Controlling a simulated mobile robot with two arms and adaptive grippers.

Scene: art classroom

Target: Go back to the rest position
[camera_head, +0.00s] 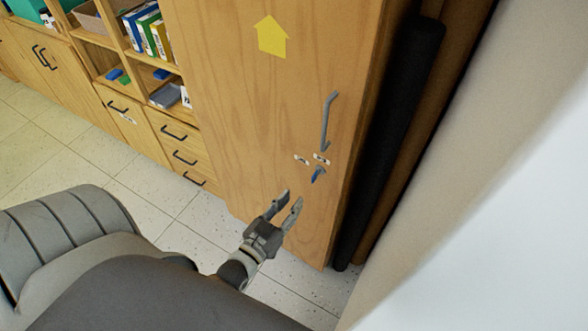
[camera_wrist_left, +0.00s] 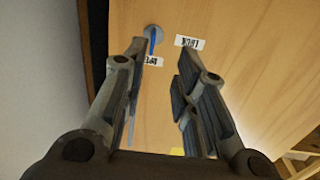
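My left gripper (camera_head: 292,197) is in front of the lower part of a tall wooden cabinet door (camera_head: 270,110). Its two fingers are apart with nothing between them; the left wrist view shows the same open fingers (camera_wrist_left: 162,58). A round lock with a blue pointer (camera_head: 317,175) is on the door just beyond the fingertips and also shows in the left wrist view (camera_wrist_left: 153,40). The gripper looks apart from it. Two small white labels (camera_head: 321,158) are beside the lock. My right gripper is not in view.
A grey bar handle (camera_head: 328,118) and a yellow arrow (camera_head: 271,36) are on the door above the lock. Low drawers (camera_head: 178,140) and shelves with books stand left. A dark roll (camera_head: 395,130) and a pale wall are close on the right. Tiled floor (camera_head: 95,135) is clear at left.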

